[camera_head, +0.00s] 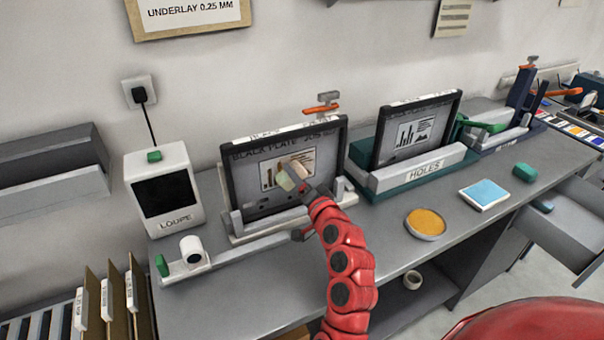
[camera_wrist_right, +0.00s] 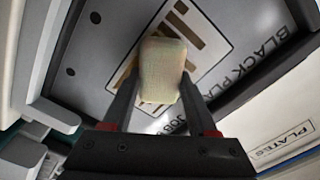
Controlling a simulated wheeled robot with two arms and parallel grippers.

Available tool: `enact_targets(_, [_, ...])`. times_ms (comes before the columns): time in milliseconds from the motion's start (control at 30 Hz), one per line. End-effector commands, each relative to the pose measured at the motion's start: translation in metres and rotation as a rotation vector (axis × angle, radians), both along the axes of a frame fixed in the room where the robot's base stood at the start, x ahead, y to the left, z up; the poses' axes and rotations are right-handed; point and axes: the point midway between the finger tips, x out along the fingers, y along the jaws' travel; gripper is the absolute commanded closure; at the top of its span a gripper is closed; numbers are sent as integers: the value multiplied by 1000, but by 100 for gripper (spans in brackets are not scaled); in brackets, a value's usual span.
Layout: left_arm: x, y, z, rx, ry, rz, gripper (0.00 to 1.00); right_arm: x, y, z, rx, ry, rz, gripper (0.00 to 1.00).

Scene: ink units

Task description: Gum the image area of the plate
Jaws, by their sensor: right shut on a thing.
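The black plate (camera_head: 249,180) stands tilted back in a dark frame on a light stand, with a printed chart in its middle. My right gripper (camera_head: 298,184) is in front of this chart, shut on a pale cream sponge (camera_head: 285,181). In the right wrist view the sponge (camera_wrist_right: 161,70) sits between the two fingers and covers part of the image area (camera_wrist_right: 203,43). I cannot tell for sure whether it touches the plate. My left gripper is not in view.
The loupe box (camera_head: 166,190) stands left of the plate. A second framed plate stands in the green holes stand (camera_head: 421,172) to the right. A round dish with orange-yellow content (camera_head: 425,223) and a blue-topped pad (camera_head: 484,194) lie on the grey bench. The bench front is mostly clear.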

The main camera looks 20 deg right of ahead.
Motion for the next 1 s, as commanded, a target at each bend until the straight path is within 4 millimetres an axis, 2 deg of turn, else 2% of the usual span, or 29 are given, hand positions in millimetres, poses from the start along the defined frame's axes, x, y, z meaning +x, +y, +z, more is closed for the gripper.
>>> enact_targets(300, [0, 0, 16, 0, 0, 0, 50, 1, 29, 3, 2, 2, 6, 86])
enact_targets(567, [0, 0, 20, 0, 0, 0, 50, 0, 39, 2, 1, 0, 5, 86])
enact_targets(833, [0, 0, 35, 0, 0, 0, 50, -2, 64, 2, 1, 4, 7, 86])
enact_targets(1000, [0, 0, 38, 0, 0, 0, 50, -3, 69, 2, -1, 0, 2, 86])
